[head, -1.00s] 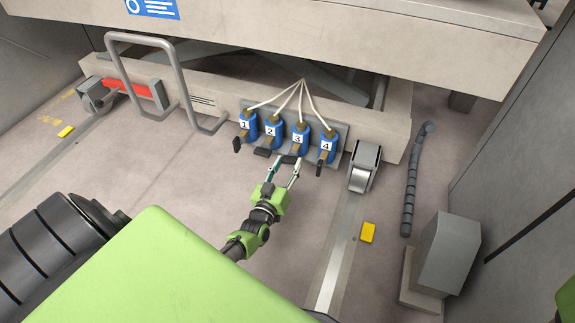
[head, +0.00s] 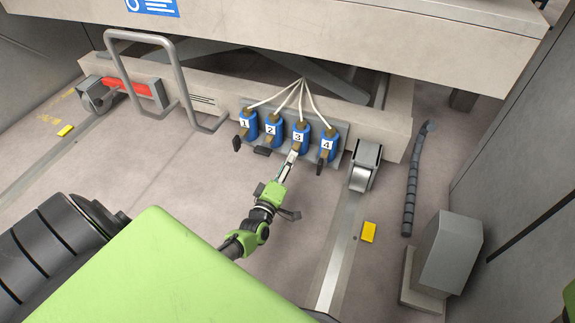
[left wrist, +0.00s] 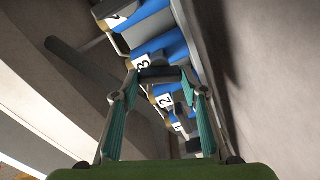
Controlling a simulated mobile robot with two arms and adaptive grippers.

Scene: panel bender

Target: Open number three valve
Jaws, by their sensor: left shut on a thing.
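Four blue valves stand in a row on a grey plate, numbered 1 (head: 248,125), 2 (head: 273,131), 3 (head: 300,137) and 4 (head: 327,146). My left gripper (head: 293,153) reaches up from below to valve 3 and hides its dark handle in the head view. In the left wrist view the fingers are shut on the dark handle of valve 3 (left wrist: 160,74), with the label 3 (left wrist: 143,63) just beyond. My right gripper is out of view.
White hoses (head: 300,95) rise from the valves. A grey metal hoop (head: 183,85) stands left of them. A wheel bracket (head: 364,165) is close on the right, with a grey box (head: 449,255) further right.

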